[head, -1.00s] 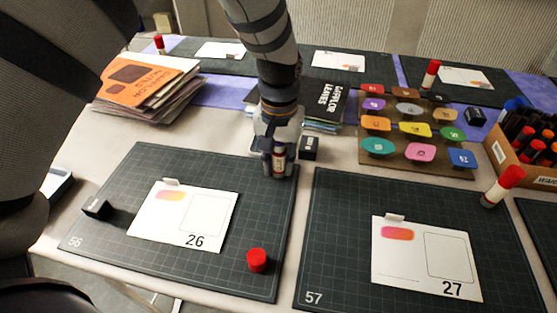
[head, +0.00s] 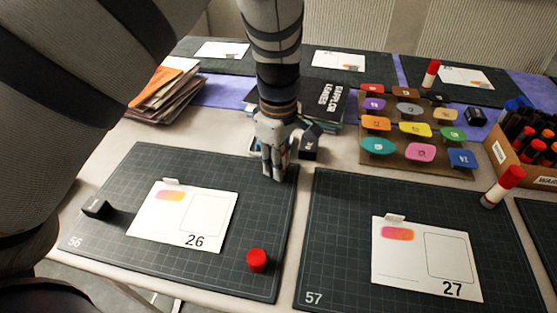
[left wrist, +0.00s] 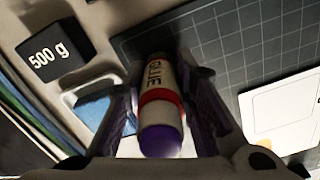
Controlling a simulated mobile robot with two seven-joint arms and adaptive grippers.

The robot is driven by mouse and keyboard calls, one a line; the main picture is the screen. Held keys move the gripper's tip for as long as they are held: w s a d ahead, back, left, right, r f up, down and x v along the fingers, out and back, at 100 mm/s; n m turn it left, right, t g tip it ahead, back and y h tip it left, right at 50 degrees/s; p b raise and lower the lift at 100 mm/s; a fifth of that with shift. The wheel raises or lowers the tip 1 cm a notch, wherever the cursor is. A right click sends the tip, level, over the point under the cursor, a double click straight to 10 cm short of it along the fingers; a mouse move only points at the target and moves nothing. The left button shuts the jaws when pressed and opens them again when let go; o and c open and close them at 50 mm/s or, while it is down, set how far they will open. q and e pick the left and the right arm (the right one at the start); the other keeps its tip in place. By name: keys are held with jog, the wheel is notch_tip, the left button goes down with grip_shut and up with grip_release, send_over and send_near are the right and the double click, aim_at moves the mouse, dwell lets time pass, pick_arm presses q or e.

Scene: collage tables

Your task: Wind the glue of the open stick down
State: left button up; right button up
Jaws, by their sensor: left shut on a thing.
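My left gripper (head: 275,168) points down at the back right corner of mat 56 (head: 130,155). In the left wrist view it (left wrist: 168,115) is shut on the open glue stick (left wrist: 157,75), a white tube lettered GLUE with a red band. A rounded purple glue tip (left wrist: 160,143) shows beyond the band, between the fingers. In the head view the fingers hide most or all of the stick. A red cap (head: 257,260) stands on the front right of mat 56, apart from the stick. My right gripper is not in view.
A black 500 g block (left wrist: 55,50) is beside the gripper. Card 26 (head: 185,215) lies on mat 56, with a black block (head: 97,208) left of it. Leaf booklets (head: 328,98) lie behind the gripper.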

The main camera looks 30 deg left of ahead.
pick_arm(q)
jog(key=shift+s, duration=0.1)
dwell(0.3)
jog(key=o, duration=1.1)
jog(key=o, duration=0.6)
jog(key=shift+c, duration=0.2)
jog(key=shift+r, duration=0.1)
jog(key=shift+r, duration=3.7)
jog(key=shift+f, duration=0.1)
